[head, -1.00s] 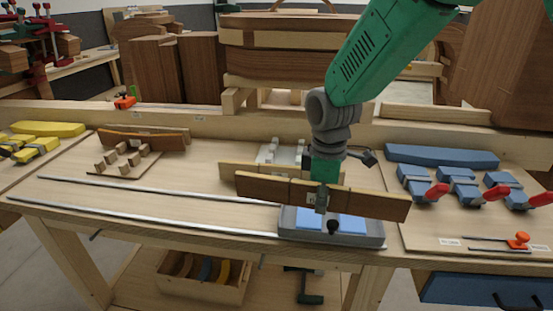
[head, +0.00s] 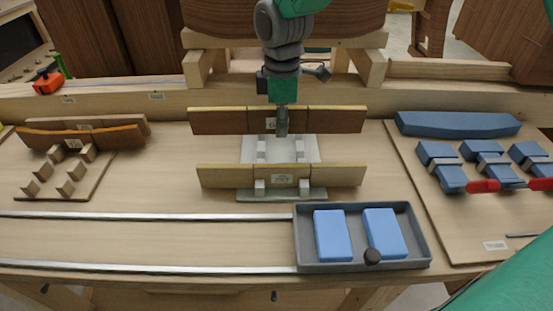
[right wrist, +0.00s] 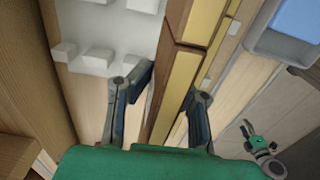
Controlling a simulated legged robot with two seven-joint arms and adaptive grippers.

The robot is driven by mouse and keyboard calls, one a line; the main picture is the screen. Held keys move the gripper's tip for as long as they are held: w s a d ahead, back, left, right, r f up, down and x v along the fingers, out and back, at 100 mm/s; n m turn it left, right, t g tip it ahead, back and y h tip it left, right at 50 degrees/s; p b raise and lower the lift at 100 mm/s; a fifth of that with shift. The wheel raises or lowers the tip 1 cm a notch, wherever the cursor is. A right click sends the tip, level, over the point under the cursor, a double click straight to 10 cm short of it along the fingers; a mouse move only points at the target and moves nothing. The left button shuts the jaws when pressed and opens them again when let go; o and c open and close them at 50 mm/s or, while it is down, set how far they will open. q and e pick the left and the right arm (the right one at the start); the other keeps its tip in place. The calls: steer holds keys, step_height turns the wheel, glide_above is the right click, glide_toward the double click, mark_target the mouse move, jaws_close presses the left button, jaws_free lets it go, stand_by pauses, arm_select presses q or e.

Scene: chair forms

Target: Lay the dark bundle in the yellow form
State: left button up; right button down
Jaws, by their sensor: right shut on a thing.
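My right gripper (head: 282,122) is shut on a long brown bundle (head: 225,122) with a yellowish top edge and a small pale label. It holds the bundle crosswise over the back of a white form with pegs (head: 280,150); whether it touches the form I cannot tell. The right wrist view shows the two fingers (right wrist: 168,105) on either side of brown and yellowish boards (right wrist: 185,75). A similar brown bundle (head: 225,177) stands at the white form's front. Only a sliver of yellow (head: 5,131) shows at the far left edge. My left gripper is not in view.
A grey tray (head: 300,240) with two blue pads lies front right. Curved brown strips (head: 80,135) stand by a pegged board (head: 55,180) at left. Two metal rails (head: 150,215) cross the bench front.

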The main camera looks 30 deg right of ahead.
steer(key=shift+f, duration=0.35)
glide_above(280, 159)
steer(key=s, duration=0.2)
steer(key=f, duration=0.4)
steer(key=shift+w+a+f, duration=0.1)
steer(key=shift+a+f, duration=0.3)
step_height(280, 159, down, 3)
steer(key=shift+f+p, duration=0.1)
steer(key=shift+p, duration=0.6)
steer(key=shift+f, duration=0.55)
steer(key=shift+f, duration=0.15)
steer(key=c, duration=1.5)
jaws_free()
steer(key=shift+f, duration=0.1)
